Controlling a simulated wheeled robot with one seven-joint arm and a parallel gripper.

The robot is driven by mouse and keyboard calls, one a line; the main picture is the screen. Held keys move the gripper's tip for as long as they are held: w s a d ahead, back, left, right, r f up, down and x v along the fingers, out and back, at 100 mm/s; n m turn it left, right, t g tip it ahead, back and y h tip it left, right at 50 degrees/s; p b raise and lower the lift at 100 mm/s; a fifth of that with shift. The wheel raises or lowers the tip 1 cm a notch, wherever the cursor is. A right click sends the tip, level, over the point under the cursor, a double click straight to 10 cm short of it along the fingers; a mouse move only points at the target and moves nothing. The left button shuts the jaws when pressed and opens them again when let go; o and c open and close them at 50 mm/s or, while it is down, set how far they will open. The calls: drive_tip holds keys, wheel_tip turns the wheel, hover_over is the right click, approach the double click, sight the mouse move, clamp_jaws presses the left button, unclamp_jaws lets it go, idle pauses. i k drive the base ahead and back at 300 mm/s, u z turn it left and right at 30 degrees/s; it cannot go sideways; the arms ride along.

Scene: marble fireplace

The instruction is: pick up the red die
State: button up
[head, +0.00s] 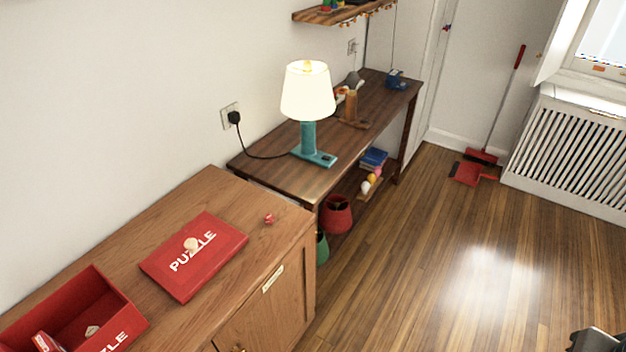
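The red die (269,219) is small and sits on the wooden cabinet top, near its right end. It is clear of the red puzzle box lid (196,256) to its left. A dark piece at the bottom right corner appears to be part of my gripper or arm (595,341). It is cut off by the picture edge, and no fingertips can be made out. It is far from the die, over the floor side.
The wooden cabinet (232,190) also bears an open red box (70,315) at the left. A darker table (290,180) beyond holds a lit teal lamp (308,140). The wooden floor (430,270) to the right is clear. A red broom and dustpan (468,172) are far back.

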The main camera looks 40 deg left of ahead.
sight(269, 218)
drive_tip(key=u, duration=0.55)
drive_tip(key=i, duration=1.2)
drive_tip(key=u, duration=1.7)
drive_tip(key=i, duration=0.6)
drive_tip(key=u, duration=0.5)
